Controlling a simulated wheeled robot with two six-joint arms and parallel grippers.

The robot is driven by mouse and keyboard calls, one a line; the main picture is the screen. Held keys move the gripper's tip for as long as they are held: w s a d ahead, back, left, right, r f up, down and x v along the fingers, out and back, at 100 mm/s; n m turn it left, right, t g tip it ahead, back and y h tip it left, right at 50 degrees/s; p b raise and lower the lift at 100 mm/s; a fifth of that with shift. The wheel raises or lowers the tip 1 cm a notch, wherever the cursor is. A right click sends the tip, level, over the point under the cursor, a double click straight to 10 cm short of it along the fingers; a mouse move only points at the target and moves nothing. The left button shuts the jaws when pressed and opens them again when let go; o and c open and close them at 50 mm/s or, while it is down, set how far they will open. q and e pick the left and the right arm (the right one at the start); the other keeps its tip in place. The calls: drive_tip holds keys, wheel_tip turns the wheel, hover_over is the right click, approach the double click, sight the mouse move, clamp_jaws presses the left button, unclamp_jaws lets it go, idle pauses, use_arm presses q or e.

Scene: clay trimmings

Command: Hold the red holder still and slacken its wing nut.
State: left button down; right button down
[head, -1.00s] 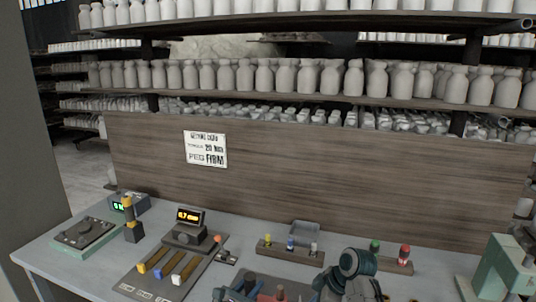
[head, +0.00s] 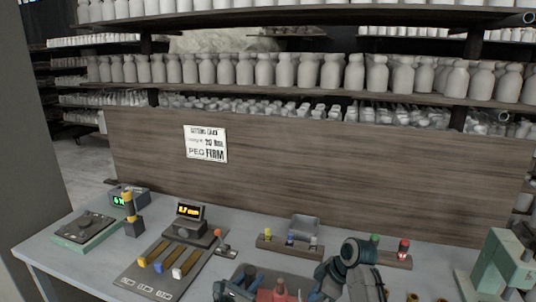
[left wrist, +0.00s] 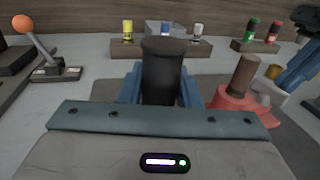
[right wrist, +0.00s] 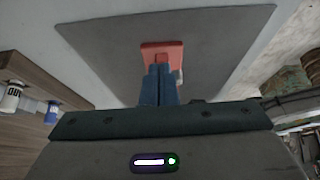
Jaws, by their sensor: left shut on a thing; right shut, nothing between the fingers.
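The red holder (left wrist: 240,108) stands in the left wrist view, right of my left gripper, with a brown peg (left wrist: 242,75) upright in it. It is at the bottom edge of the head view (head: 278,293). My left gripper (left wrist: 162,85) is shut on a dark upright cylinder (left wrist: 163,70) beside the holder. My right gripper (right wrist: 160,72) is shut and empty, its fingertips against or just in front of the red part (right wrist: 162,50) in the right wrist view; I cannot tell if they touch. I cannot make out the wing nut for certain.
A rack with yellow, blue and white bottles (head: 288,245) stands behind the holder, and one with green and red bottles (head: 395,258) to the right. A lever (head: 222,245), a slider board (head: 150,270) and a green press (head: 497,265) flank the work area.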

drive_tip(key=shift+w, duration=0.45)
drive_tip(key=shift+d, duration=0.1)
drive_tip(key=shift+d, duration=0.3)
wheel_tip(320, 180, up, 6)
idle(0.7)
use_arm(q)
drive_tip(key=c, duration=1)
unclamp_jaws()
